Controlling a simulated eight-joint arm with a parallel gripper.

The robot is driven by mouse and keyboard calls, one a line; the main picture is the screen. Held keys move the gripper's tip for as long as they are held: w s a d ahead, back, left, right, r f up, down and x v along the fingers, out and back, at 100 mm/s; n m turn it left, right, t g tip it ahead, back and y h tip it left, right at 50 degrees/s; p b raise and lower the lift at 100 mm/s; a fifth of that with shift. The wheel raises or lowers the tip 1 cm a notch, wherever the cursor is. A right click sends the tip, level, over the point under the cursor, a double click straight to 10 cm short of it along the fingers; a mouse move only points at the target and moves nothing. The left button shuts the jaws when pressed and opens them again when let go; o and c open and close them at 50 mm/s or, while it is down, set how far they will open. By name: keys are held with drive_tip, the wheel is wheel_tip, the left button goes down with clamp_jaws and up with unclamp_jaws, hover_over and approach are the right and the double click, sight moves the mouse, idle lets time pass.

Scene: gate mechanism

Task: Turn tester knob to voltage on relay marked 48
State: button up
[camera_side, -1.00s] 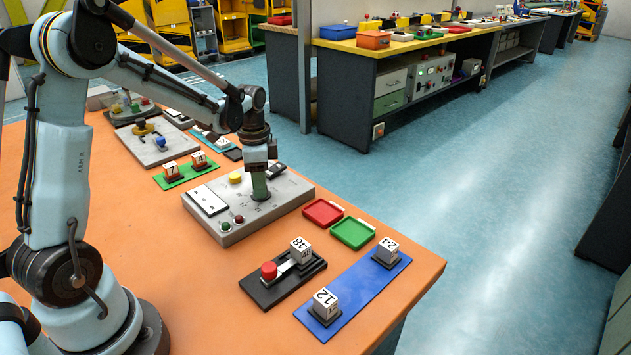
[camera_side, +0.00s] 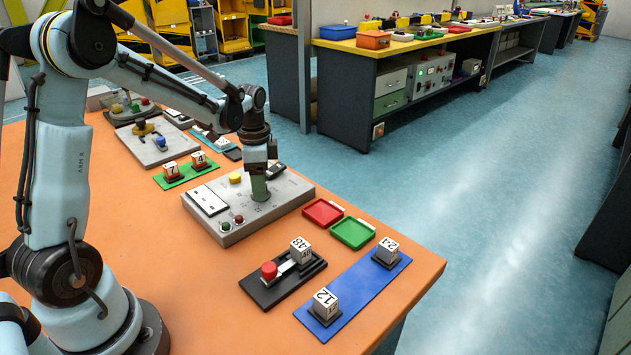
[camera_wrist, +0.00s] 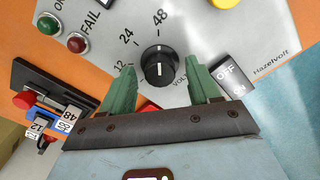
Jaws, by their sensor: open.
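The grey tester (camera_side: 285,190) sits on the orange bench, and its black knob (camera_wrist: 158,66) shows in the wrist view. Marks 12, 24 and 48 curve around the knob; 48 is above it in the picture. A pale line runs roughly up and down the knob; which end points is hard to tell. My gripper (camera_wrist: 163,72) is open, its green fingers on either side of the knob with gaps visible. In the side view my gripper (camera_side: 260,190) is low over the tester and hides the knob. The relay marked 48 (camera_side: 300,250) sits in a black holder (camera_side: 262,293).
The holder has a red knob (camera_side: 269,270). Relays marked 24 (camera_side: 387,250) and 12 (camera_side: 325,304) stand on a blue mat (camera_side: 355,287). Red (camera_side: 322,212) and green (camera_side: 352,233) trays lie beside the tester. An OFF/ON switch (camera_wrist: 232,76) is right of the knob.

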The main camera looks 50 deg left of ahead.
wheel_tip(320, 180, up, 12)
idle(0.6)
drive_tip(key=s+d+f+n+t, duration=0.2)
drive_tip(key=s+d+n+t, duration=0.5)
drive_tip(key=d, duration=0.7)
drive_tip(key=s, duration=0.2)
drive_tip(key=shift+s+d+f, duration=0.25)
drive_tip(key=shift+s+f, duration=0.05)
drive_tip(key=shift+f, duration=0.1)
